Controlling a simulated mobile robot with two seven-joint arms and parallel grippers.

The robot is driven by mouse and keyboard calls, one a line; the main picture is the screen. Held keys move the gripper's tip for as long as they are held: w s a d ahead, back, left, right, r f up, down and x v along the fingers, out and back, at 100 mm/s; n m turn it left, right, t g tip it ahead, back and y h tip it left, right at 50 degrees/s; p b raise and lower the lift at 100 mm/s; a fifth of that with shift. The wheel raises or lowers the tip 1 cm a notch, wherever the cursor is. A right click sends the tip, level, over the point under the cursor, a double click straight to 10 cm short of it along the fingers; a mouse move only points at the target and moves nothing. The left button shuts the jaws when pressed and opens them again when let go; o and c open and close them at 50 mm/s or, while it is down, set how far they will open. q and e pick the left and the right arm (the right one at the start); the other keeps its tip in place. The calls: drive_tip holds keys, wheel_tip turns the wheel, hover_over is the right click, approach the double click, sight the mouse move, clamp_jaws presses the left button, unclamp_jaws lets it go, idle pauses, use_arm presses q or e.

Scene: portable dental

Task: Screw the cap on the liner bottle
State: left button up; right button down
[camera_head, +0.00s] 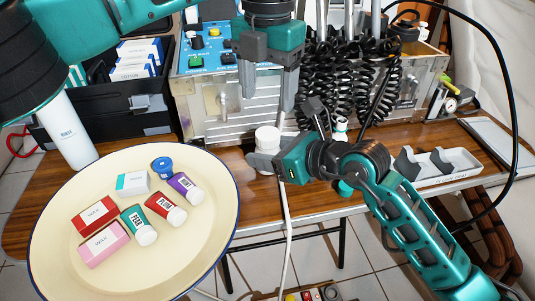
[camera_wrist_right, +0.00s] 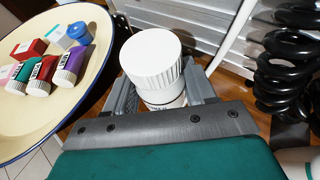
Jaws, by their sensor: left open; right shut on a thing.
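A white bottle (camera_wrist_right: 166,98) stands between the fingers of my right gripper (camera_wrist_right: 162,88), which is shut on it. A white ribbed cap (camera_wrist_right: 151,58) sits on top of the bottle; how tightly it is seated cannot be told. In the head view the cap (camera_head: 267,134) is upright, and the right gripper (camera_head: 262,161) reaches the bottle from the right. My left gripper (camera_head: 267,98) is open and empty, pointing down above the cap, with a gap between its fingertips and the cap. Most of the bottle's body is hidden by the right gripper.
A cream round tray (camera_head: 75,255) with small boxes, tubes and a blue-lidded jar is at the left. The metal dental unit (camera_head: 215,105) with black coiled hoses (camera_head: 330,85) stands close behind. A white tube (camera_head: 286,215) hangs in front. A grey holder (camera_head: 435,165) lies at the right.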

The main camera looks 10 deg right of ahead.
sight(268, 133)
use_arm(q)
drive_tip(key=shift+f, duration=4.05)
drive_tip(key=c, duration=1.1)
drive_tip(key=o, duration=1.2)
drive_tip(key=shift+o, duration=0.2)
drive_tip(key=shift+r, duration=0.1)
